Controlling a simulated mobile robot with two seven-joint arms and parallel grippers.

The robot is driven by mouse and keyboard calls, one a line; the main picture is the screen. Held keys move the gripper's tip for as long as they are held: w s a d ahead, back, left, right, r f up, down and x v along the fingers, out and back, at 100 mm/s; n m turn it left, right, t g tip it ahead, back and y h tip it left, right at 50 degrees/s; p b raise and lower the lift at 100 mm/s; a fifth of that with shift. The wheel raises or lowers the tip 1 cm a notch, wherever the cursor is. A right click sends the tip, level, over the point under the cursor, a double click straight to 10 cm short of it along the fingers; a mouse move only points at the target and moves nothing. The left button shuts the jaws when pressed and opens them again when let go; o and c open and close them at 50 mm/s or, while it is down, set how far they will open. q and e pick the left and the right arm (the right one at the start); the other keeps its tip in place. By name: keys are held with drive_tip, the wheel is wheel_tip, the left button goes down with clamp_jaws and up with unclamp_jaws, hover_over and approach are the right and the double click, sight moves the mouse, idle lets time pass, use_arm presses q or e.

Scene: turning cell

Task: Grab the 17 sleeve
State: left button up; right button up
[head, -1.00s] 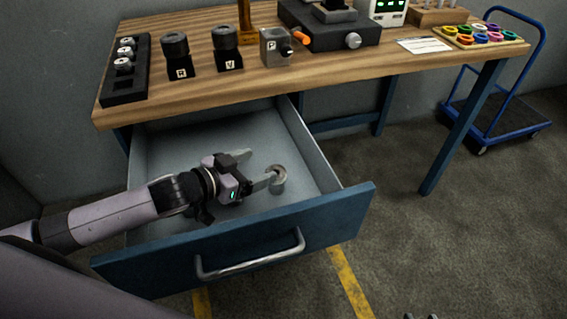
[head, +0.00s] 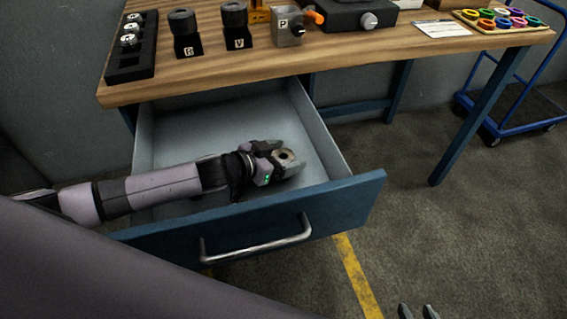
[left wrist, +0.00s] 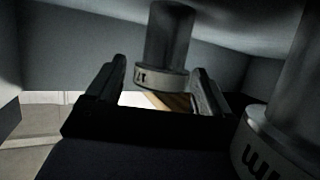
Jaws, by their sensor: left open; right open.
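A grey metal sleeve (head: 286,156) with a hole in its top stands in the open drawer (head: 255,222). In the left wrist view a sleeve (left wrist: 168,40) has a collar mark that looks like 17, and it is between my left fingers. My left gripper (head: 281,161) is open around the sleeve, low in the drawer; I cannot tell whether a finger touches it. A second sleeve (left wrist: 283,135), its mark only partly readable, is close at right in the left wrist view, outside the fingers. In the head view I cannot make it out. My right gripper (head: 417,311) is open and empty at the bottom edge.
The drawer's walls and front handle (head: 255,246) surround my left arm's reach. The wooden bench (head: 345,50) above holds a black rack (head: 132,55), dark holders, a grey block marked P (head: 287,30) and a tray of coloured rings (head: 503,20). A blue cart (head: 515,105) stands at right.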

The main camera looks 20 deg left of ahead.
use_arm(q)
drive_tip(key=c, duration=1.2)
drive_tip(key=shift+r, duration=0.1)
drive_tip(key=shift+c, duration=0.9)
